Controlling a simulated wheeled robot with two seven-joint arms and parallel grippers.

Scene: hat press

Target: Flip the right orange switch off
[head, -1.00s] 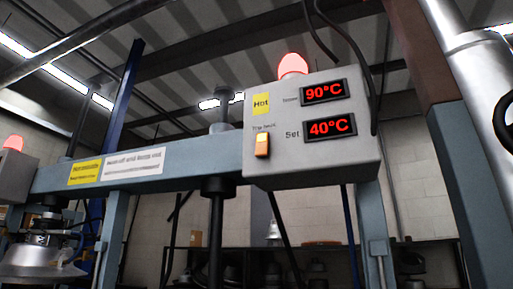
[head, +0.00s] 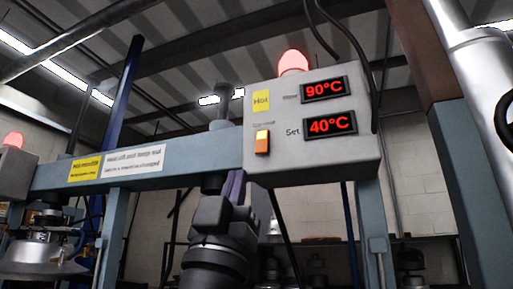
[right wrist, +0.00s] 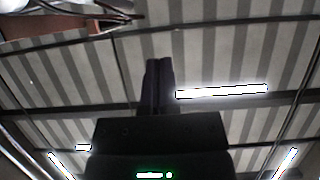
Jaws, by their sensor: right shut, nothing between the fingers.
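The right orange switch (head: 262,142) is on the front of the grey control box (head: 340,158), under a yellow "Hot" label. A red lamp (head: 293,62) glows on top of the box. My right gripper (head: 236,178) points upward in front of the press frame, below and left of the switch. It appears apart from the switch. In the right wrist view its dark fingers (right wrist: 158,85) are together with nothing between them, against the ceiling. The switch does not show in that view. My left gripper is not in view.
The box's displays (head: 325,90) read 90°C and 40°C. The blue-grey press beam (head: 200,160) runs left from the box. Another grey box (head: 15,172) with a red lamp is cut off at the left edge. Black cables hang beside the right box.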

